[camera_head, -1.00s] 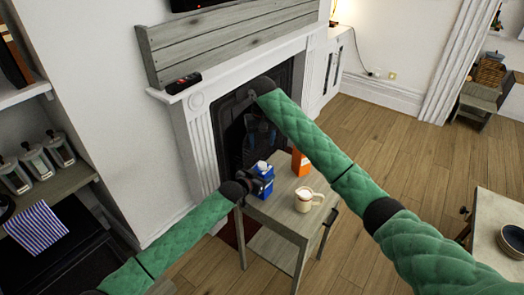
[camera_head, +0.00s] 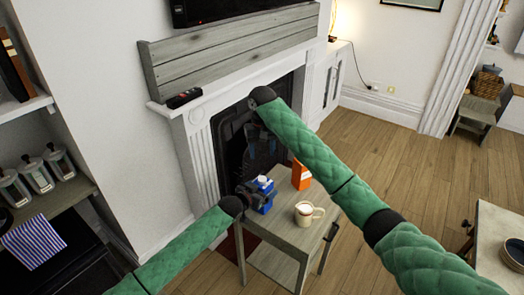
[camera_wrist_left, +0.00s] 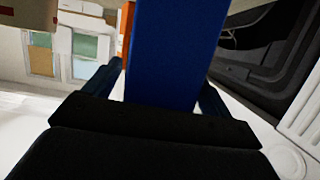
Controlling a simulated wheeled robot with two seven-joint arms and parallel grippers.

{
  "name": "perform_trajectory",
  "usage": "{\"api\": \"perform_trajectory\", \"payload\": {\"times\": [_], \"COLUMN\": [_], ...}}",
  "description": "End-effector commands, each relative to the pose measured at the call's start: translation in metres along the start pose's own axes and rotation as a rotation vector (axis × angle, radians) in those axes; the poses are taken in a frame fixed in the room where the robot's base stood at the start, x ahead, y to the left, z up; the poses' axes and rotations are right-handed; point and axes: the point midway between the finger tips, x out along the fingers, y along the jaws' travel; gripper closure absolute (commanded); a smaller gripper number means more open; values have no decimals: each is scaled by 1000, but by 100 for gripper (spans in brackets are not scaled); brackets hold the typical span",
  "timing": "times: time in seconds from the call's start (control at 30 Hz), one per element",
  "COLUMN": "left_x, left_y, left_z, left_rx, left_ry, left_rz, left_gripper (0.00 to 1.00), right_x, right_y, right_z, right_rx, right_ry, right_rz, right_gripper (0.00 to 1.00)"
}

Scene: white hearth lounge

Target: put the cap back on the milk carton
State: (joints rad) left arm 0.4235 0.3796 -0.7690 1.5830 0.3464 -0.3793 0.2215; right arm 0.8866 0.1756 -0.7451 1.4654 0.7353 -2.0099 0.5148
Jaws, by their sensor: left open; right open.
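The blue milk carton (camera_head: 266,206) stands upright on the small grey table, with a pale patch at its top. I cannot tell whether that patch is the cap. My left gripper (camera_head: 257,195) is at the carton's side. In the left wrist view, the open fingers of my left gripper (camera_wrist_left: 163,85) lie on both sides of the blue carton (camera_wrist_left: 170,45); contact cannot be told. My right gripper (camera_head: 266,152) points down above and behind the carton, open. It is dark against the fireplace, so its fingertips and anything between them are hard to make out.
An orange carton (camera_head: 301,176) and a cream mug (camera_head: 305,213) stand on the grey table (camera_head: 287,236), right of the blue carton. The dark fireplace (camera_head: 232,135) is close behind. Open wooden floor (camera_head: 400,165) lies to the right.

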Motion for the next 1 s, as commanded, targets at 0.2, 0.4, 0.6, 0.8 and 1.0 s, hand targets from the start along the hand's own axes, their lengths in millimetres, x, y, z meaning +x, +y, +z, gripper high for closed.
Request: {"api": "perform_trajectory", "payload": {"times": [0.2, 0.4, 0.6, 0.8, 1.0], "left_x": [-24, -55, -73, -76, -76], "left_y": [0, -1, 0, 0, 0], "left_z": [4, 3, 2, 1, 1], "left_rx": [0, 1, 0, 0, 0], "left_ry": [-1, 0, -1, -1, -1], "left_rz": [0, -1, 0, 0, 0], "left_gripper": [16, 16, 16, 16, 16], "right_x": [11, 20, 24, 24, 25], "right_y": [0, 0, 0, 0, 0], "right_z": [0, 0, 0, 0, 0], "right_rx": [0, 0, 0, 0, 0], "right_ry": [0, 0, 0, 0, 0], "right_rz": [0, 0, 0, 0, 0], "right_gripper": [46, 46, 46, 46, 46]}}
